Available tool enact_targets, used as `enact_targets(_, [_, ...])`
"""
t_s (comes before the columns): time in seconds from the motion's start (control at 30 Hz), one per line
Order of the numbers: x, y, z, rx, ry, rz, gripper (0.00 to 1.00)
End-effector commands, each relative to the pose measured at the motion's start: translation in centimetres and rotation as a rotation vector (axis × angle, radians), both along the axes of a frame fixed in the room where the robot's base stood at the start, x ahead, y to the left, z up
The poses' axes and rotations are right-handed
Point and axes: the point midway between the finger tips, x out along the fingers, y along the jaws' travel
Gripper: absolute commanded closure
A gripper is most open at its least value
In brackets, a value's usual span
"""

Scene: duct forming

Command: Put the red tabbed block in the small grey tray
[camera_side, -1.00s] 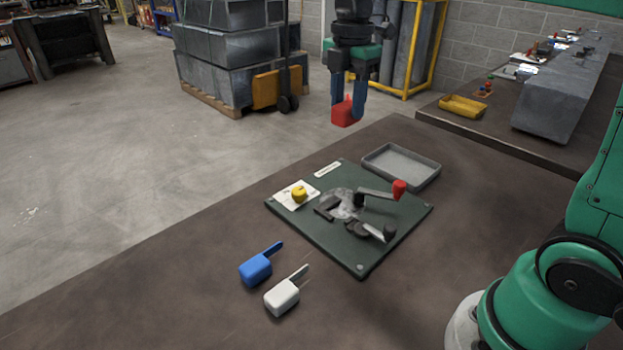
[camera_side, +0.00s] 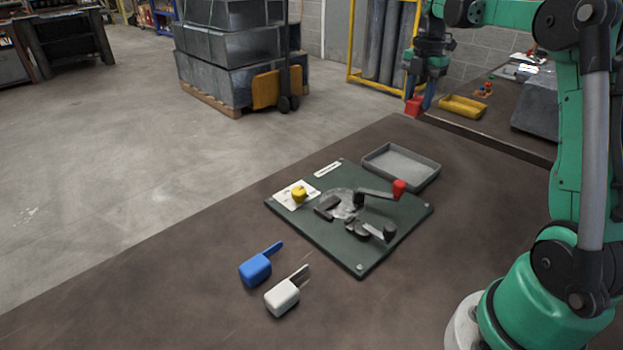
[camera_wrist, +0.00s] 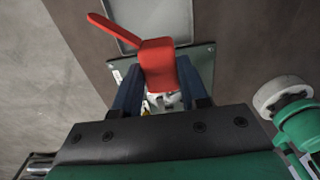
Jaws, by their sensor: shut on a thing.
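The red tabbed block (camera_side: 413,106) is held up in the air between the fingers of my gripper (camera_side: 420,98), beyond the back of the table in the side view. In the wrist view my gripper (camera_wrist: 160,92) is shut on the red block (camera_wrist: 157,62), and its tab points to the upper left. The small grey tray (camera_side: 379,165) lies empty on the table behind the green board. In the wrist view part of the tray (camera_wrist: 178,42) shows beyond the block.
A green board (camera_side: 350,248) carries a crank with a red knob (camera_side: 399,187) and a yellow knob (camera_side: 298,194). A blue tabbed block (camera_side: 256,270) and a white tabbed block (camera_side: 282,298) lie in front. A yellow tray (camera_side: 463,107) sits on the back bench.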

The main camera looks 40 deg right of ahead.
Motion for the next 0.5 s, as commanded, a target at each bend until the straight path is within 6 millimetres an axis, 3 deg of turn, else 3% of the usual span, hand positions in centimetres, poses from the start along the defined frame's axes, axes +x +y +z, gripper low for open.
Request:
enact_targets(0.3, [0.0, 0.1, -8.4, 0.000, 0.000, 0.000, 1.00])
enact_targets(0.5, [0.0, 0.1, -11.0, 0.000, 0.000, -0.001, 1.00])
